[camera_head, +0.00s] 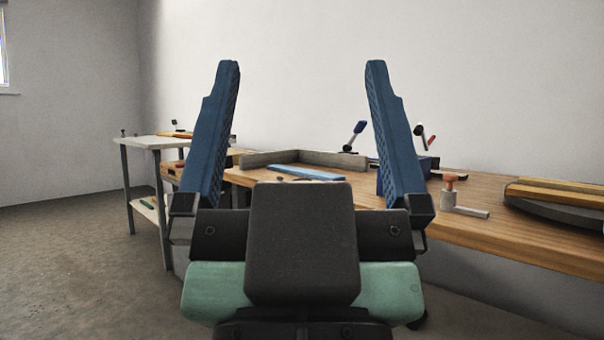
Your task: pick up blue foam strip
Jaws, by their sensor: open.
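The blue foam strip (306,173) looks like a flat, light blue bar. It lies on the wooden workbench (480,228), in front of a grey raised edge. My gripper (303,68) is open and empty, with its two dark blue fingers pointing up in the picture, wide apart. The strip shows between the fingers, farther off on the bench, and nothing touches it. My gripper's dark body covers the bench just in front of the strip.
A grey angled ledge (345,160) stands behind the strip. To the right are a blue item (380,180) partly behind my finger, a small orange-topped tool (449,190) and stacked wooden boards (555,193). A white-topped side table (150,142) stands left. The left floor is clear.

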